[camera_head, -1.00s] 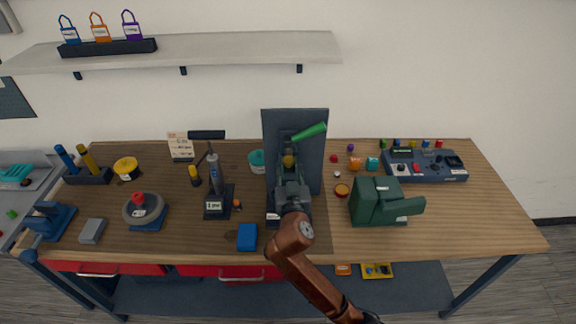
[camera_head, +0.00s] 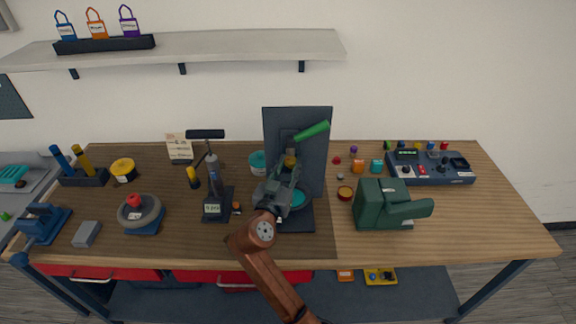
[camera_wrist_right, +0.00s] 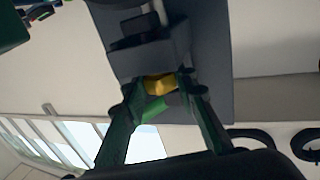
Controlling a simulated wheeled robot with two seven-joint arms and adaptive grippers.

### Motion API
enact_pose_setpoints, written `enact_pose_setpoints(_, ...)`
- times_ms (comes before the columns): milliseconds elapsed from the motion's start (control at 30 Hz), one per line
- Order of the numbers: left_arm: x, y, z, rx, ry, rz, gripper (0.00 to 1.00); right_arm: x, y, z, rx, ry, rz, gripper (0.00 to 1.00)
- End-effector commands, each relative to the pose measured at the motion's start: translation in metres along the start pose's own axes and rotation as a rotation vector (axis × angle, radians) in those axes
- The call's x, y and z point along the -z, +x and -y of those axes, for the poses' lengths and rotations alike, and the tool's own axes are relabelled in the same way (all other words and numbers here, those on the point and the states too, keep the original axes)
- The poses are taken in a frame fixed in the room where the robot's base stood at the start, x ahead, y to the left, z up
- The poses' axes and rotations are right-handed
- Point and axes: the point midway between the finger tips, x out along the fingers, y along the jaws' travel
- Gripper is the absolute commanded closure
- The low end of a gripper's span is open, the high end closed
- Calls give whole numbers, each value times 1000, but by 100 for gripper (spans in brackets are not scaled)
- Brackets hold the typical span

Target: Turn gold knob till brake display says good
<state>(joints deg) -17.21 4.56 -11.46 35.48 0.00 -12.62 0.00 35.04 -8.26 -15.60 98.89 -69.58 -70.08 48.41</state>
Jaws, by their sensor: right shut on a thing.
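The gold knob (camera_head: 290,162) sits on the front of an upright dark panel (camera_head: 312,155), just below a green lever (camera_head: 312,131). My right gripper (camera_head: 287,168) is at the knob, its arm coming up from below. In the right wrist view the knob (camera_wrist_right: 160,84) lies between the two fingers (camera_wrist_right: 157,90), which are shut on it. A dark block behind the knob and a bit of the green lever also show there. A teal round part (camera_head: 298,198) shows low in front of the panel. I cannot see a brake display; my arm hides part of the panel's base. My left gripper is out of view.
A pump with a gauge (camera_head: 212,209) stands left of my arm. A dark green machine (camera_head: 383,205) stands to the right, with a control box (camera_head: 430,168) behind it. Small coloured parts lie between. The table's right end is clear.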

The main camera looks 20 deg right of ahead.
Motion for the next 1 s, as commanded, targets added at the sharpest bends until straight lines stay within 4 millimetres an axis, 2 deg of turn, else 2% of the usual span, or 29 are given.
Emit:
enact_pose_setpoints(133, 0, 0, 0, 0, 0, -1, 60, 1, 0, 2, 5, 1, -2, 98)
enact_pose_setpoints(167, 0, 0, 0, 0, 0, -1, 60, 1, 0, 2, 5, 1, -2, 73)
enact_pose_setpoints(400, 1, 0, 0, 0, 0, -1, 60, 1, 0, 0, 3, 1, -1, 57)
enact_pose_setpoints(767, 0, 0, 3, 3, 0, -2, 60, 6, 0, 0, 1, 2, -1, 56)
enact_pose_setpoints(867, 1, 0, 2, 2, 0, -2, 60, 19, 0, 0, 1, 5, -3, 56)
enact_pose_setpoints(1000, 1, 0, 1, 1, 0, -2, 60, 47, 0, 0, 2, 7, -4, 56)
